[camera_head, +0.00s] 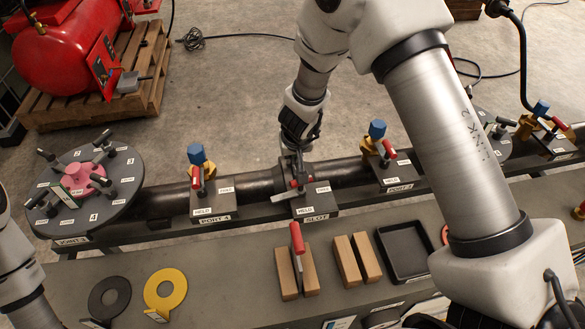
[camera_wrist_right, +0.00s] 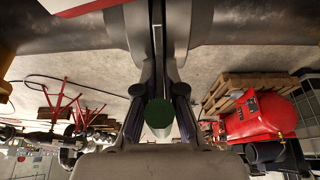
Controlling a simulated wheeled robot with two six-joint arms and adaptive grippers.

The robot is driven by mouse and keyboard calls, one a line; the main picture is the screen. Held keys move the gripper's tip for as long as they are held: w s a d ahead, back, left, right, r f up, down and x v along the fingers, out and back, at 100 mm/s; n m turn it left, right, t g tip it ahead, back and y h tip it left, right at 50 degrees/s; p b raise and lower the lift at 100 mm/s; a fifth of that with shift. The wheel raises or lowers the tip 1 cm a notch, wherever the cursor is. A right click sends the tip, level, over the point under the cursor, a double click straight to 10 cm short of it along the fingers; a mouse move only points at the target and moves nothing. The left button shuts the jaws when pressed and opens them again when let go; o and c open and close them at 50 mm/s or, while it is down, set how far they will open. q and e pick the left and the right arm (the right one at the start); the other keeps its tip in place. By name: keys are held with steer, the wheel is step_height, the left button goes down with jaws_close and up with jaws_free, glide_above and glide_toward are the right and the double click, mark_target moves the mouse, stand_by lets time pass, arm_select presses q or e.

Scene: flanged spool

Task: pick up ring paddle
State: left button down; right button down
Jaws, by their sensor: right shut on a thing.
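My right gripper (camera_head: 299,158) reaches down to the pipe at the station labelled SLOT (camera_head: 317,220). It is shut on a thin grey upright plate, which shows between its fingers in the wrist view (camera_wrist_right: 158,45). Its lower part is hidden in the slot, so I cannot tell if it is a ring paddle. A yellow ring paddle (camera_head: 151,295) and a dark ring paddle (camera_head: 94,308) lie flat on the bench at the lower left, each with a tab. Both are apart from my grippers. My left gripper is not in view.
A red-handled tool (camera_head: 297,240) stands between wooden blocks (camera_head: 287,273). Another block pair (camera_head: 348,262) and a black tray (camera_head: 379,238) are to its right. Clamps flank the slot at HELD plates (camera_head: 212,209). A round numbered plate (camera_head: 124,165) stands at the left.

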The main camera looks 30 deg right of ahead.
step_height(320, 180, up, 18)
steer(key=p, duration=1.7)
steer(key=shift+w, duration=0.1)
